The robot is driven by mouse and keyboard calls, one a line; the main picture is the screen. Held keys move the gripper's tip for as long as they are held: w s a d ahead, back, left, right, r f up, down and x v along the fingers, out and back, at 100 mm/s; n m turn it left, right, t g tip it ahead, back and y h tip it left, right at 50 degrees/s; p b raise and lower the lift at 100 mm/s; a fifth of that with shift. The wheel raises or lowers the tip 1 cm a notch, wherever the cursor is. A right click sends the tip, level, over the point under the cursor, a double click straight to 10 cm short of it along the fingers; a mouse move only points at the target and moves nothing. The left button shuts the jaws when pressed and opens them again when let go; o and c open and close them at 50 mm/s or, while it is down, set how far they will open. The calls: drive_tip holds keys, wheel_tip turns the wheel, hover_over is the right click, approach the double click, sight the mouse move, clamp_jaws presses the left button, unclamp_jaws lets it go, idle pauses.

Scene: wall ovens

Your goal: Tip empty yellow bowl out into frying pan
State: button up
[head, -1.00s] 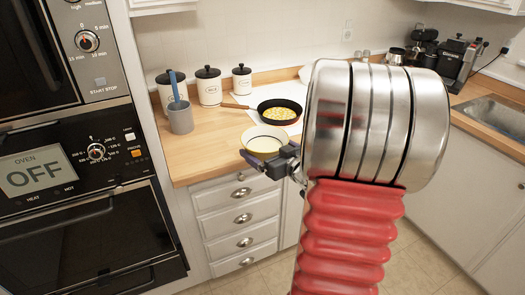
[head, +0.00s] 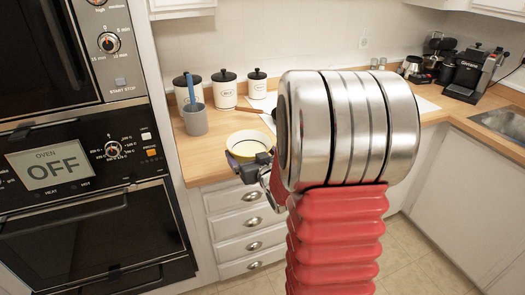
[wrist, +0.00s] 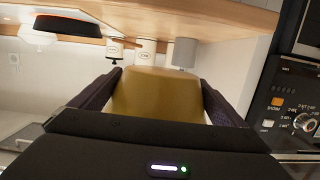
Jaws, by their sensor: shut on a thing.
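My gripper (head: 247,163) is shut on the yellow bowl (head: 248,146) at its near side. The bowl is held roughly upright in front of the counter edge; its pale inside looks empty in the head view. In the wrist view, which is upside down, the yellow bowl (wrist: 160,95) sits between the two dark fingers of my gripper (wrist: 158,92). The frying pan (wrist: 62,26) stands on the counter beyond, off to the left in that view. In the head view my arm hides most of the pan; its wooden handle shows.
A grey utensil cup (head: 194,120) and several white canisters (head: 224,92) with black lids stand at the back of the wooden counter (head: 210,163). Wall ovens (head: 95,190) rise at the left. A coffee machine (head: 470,75) and sink (head: 508,122) are at the right.

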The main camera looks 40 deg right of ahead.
drive_tip(key=w+a+f+n+y, duration=0.1)
drive_tip(key=w+a+f+y, duration=0.1)
drive_tip(key=a, duration=1.1)
drive_tip(key=w+a+f+n+y, duration=0.2)
drive_tip(key=w+a+f, duration=0.1)
drive_tip(key=a, duration=1.1)
drive_tip(key=shift+w+a, duration=0.15)
drive_tip(key=shift+w, duration=0.55)
drive_tip(key=shift+a, duration=0.1)
drive_tip(key=shift+c, duration=0.2)
